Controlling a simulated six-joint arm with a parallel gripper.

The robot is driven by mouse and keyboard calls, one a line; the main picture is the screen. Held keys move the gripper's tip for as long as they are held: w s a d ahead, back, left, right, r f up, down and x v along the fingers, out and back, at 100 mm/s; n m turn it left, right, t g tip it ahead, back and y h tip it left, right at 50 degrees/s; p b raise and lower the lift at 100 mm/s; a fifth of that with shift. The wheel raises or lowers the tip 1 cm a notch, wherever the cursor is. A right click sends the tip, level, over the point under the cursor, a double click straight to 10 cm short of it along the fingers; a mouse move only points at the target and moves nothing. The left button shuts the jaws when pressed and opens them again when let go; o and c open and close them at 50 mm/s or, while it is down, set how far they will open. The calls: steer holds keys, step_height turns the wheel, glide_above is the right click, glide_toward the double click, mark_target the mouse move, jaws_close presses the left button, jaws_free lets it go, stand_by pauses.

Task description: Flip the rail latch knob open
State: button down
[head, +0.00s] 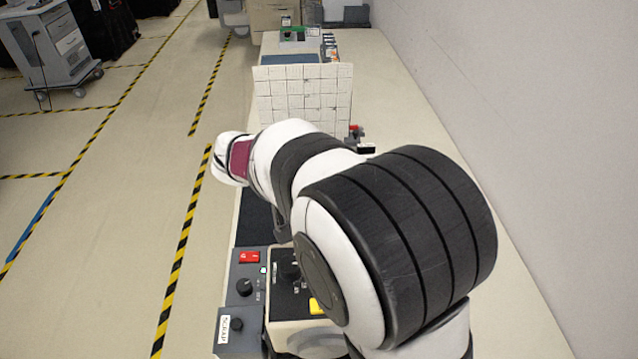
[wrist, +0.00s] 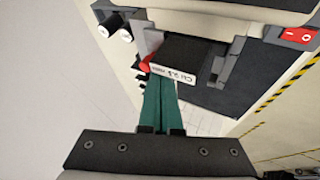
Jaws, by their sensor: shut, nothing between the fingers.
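A small red knob (wrist: 146,64), which appears to be the rail latch knob, shows in the wrist view beside a black block (wrist: 186,54). The block carries a white label (wrist: 174,73). In the head view a red part (head: 356,131) shows just past my arm, above a black part with a white label (head: 366,148). My gripper (wrist: 160,80) has teal fingers shut together with nothing between them. Their tips are close to the knob and the label's left end; I cannot tell whether they touch. In the head view my arm hides the gripper.
A white gridded panel (head: 303,95) stands beyond my arm. A control box with a red switch (head: 249,257) and dark dials (head: 244,287) is near the front. The wall (head: 540,120) bounds the right side. Open floor (head: 110,220) lies at left.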

steer(key=shift+d, duration=0.1)
steer(key=shift+d, duration=1.2)
steer(key=s+a+r, duration=0.3)
steer(key=a+r, duration=0.5)
steer(key=shift+s+a, duration=0.4)
